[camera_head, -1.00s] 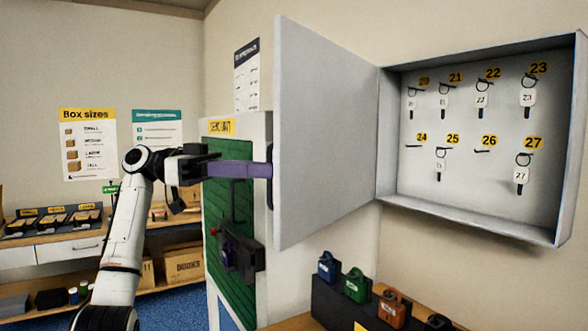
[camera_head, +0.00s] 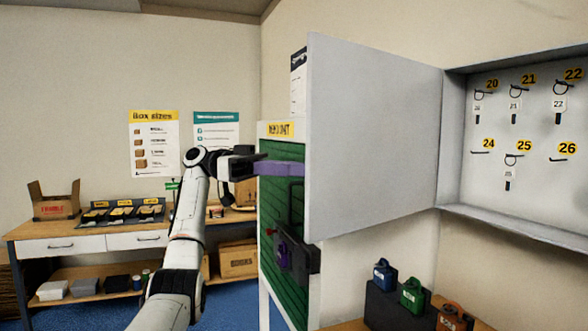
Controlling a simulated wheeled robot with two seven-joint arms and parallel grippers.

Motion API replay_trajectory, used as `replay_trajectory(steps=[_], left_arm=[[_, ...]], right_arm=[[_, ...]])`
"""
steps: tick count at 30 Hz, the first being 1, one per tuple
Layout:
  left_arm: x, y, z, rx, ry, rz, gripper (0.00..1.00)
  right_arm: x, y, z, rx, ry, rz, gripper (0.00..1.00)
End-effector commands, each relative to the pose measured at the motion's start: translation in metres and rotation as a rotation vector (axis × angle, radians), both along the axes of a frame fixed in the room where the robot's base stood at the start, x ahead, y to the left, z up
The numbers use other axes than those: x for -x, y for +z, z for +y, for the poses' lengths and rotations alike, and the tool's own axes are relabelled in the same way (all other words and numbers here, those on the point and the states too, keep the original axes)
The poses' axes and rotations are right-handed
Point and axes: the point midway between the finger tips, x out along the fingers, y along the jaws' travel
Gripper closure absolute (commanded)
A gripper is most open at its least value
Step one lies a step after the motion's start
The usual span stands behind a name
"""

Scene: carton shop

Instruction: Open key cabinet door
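The key cabinet (camera_head: 452,190) is on the wall at the right, with its grey door (camera_head: 372,140) swung wide open to the left. Keys with white tags hang inside under yellow number labels. My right gripper is not in view.
A green shutter unit (camera_head: 270,210) stands behind the door, with a dark lock fitting (camera_head: 298,255). Coloured padlocks (camera_head: 411,294) sit on a dark stand below the cabinet. A workbench (camera_head: 90,230) with trays and boxes is at the left.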

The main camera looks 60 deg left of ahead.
Motion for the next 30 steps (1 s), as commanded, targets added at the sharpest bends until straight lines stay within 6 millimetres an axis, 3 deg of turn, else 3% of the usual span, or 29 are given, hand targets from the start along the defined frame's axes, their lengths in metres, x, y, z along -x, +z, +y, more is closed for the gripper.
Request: replay_trajectory(steps=[1,3,5,20,30], left_arm=[[-0.009,-0.001,0.002,0.016,0.021,0.006,1.00],[-0.009,-0.001,0.002,0.015,0.021,0.007,0.81],[-0.009,-0.001,0.002,0.015,0.021,0.007,0.74],[-0.002,0.001,0.007,0.011,0.023,0.001,0.74],[0.030,0.002,0.044,0.015,0.024,0.004,0.74]], right_arm=[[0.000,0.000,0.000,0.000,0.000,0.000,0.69],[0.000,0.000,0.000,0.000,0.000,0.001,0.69],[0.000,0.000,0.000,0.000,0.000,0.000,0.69],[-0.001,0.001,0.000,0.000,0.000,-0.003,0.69],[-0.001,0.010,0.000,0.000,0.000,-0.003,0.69]])
